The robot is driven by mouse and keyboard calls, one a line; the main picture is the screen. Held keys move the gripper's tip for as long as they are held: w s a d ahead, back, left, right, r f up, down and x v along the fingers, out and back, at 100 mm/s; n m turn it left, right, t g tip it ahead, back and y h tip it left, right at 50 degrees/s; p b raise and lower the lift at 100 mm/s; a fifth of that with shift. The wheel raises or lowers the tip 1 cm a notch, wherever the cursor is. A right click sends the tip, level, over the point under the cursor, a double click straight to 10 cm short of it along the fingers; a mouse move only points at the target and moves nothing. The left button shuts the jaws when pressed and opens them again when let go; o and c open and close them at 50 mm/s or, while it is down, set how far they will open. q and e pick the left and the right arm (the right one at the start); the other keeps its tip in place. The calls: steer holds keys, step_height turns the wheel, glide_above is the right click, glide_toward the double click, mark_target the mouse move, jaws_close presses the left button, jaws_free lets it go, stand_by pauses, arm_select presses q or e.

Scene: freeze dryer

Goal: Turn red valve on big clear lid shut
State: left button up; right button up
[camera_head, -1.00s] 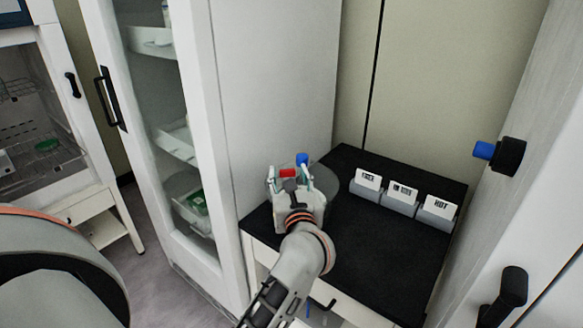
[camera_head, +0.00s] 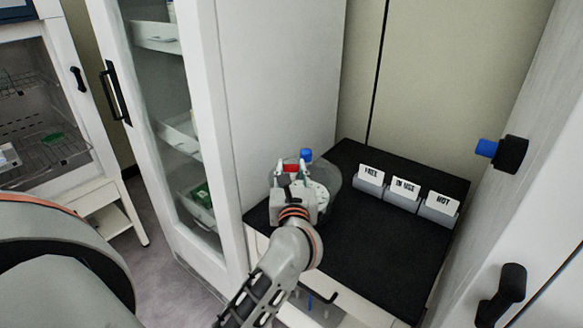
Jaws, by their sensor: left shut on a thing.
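The big clear lid (camera_head: 328,176) sits at the left back of the black-topped cabinet. It is see-through and partly hidden by my left gripper. The red valve (camera_head: 291,168) shows as a small red bar near the top of the lid. A blue piece (camera_head: 306,155) stands just behind it. My left gripper (camera_head: 291,174) reaches in from below, with its fingers on either side of the red valve and shut on it. My right gripper is not in view.
Three label holders (camera_head: 404,195) stand along the back of the black top (camera_head: 385,240). A tall glass-door cabinet (camera_head: 200,130) is close on the left. A blue-and-black knob (camera_head: 500,152) and a black handle (camera_head: 502,295) stick out at the right. The black top's front is clear.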

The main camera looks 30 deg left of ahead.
arm_select(q)
steer(key=shift+s+a+r+m+t+h+p, duration=0.1)
steer(key=shift+a+r+m+t+h+p, duration=0.1)
steer(key=shift+m+t+h+p, duration=0.4)
steer(key=m+h, duration=0.1)
steer(key=m+t+h, duration=0.1)
steer(key=h, duration=0.1)
steer(key=shift+a+f+h, duration=0.15)
steer(key=shift+h, duration=0.15)
steer(key=shift+a+f+m+t+h, duration=0.1)
steer(key=shift+m+t+h, duration=0.2)
steer(key=shift+m+h, duration=0.7)
steer(key=shift+a+m+h, duration=0.15)
steer(key=shift+m+h, duration=1.05)
steer(key=shift+h, duration=1.1)
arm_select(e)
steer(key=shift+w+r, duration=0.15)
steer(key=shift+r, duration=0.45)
arm_select(q)
steer(key=shift+m+h, duration=0.3)
steer(key=shift+h, duration=0.1)
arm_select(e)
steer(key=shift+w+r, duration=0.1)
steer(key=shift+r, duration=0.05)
arm_select(q)
steer(key=o, duration=1.1)
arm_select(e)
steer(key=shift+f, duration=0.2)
